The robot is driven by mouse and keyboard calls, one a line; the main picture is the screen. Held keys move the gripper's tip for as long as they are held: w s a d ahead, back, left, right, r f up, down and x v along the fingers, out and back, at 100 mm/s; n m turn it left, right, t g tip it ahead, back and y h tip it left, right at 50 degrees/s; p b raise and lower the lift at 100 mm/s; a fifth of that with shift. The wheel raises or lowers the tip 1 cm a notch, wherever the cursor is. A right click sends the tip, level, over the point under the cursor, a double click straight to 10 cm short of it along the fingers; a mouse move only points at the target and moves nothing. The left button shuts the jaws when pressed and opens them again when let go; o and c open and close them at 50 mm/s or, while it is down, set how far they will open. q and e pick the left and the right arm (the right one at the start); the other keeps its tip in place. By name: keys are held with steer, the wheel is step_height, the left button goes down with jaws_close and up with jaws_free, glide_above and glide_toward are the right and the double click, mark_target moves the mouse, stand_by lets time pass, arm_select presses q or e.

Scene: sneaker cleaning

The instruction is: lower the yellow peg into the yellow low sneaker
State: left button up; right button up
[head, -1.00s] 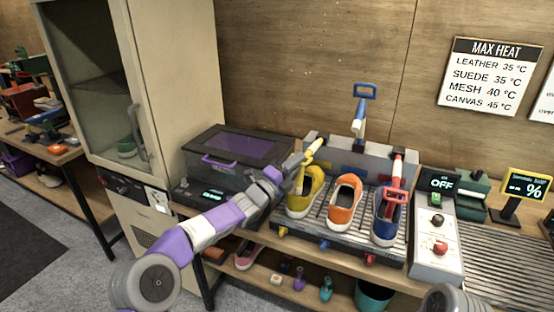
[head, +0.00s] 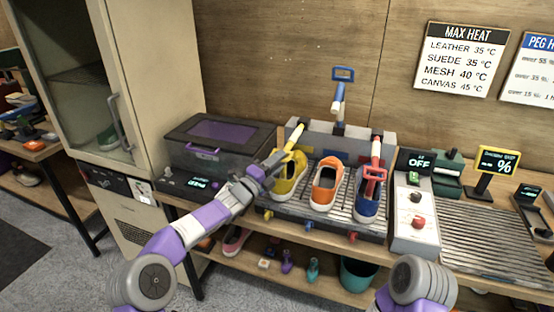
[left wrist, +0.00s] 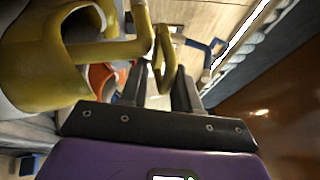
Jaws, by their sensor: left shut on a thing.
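The yellow low sneaker (head: 287,184) stands at the left of a row on a slatted rack. My left gripper (head: 268,168) is beside it, shut on the yellow peg (head: 295,137). The peg slants above and behind the sneaker's opening in the head view; whether its lower end is inside is hidden. In the left wrist view, the peg's yellow bars (left wrist: 110,52) show beyond the fingers (left wrist: 163,88), with the yellow sneaker (left wrist: 35,85) close at left. My right gripper is not in view.
An orange sneaker (head: 325,186) stands just right, then a blue sneaker (head: 367,205) with a red peg (head: 376,152) at it. A blue peg (head: 338,97) stands raised behind. A dark lidded box (head: 190,160) is at left; a control box (head: 413,225) is at right.

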arm_select(q)
steer(key=shift+f, duration=0.15)
steer(key=shift+a, duration=0.1)
steer(key=v, duration=0.7)
steer(key=shift+s+a, duration=0.15)
steer(key=shift+s, duration=0.05)
stand_by(0.4)
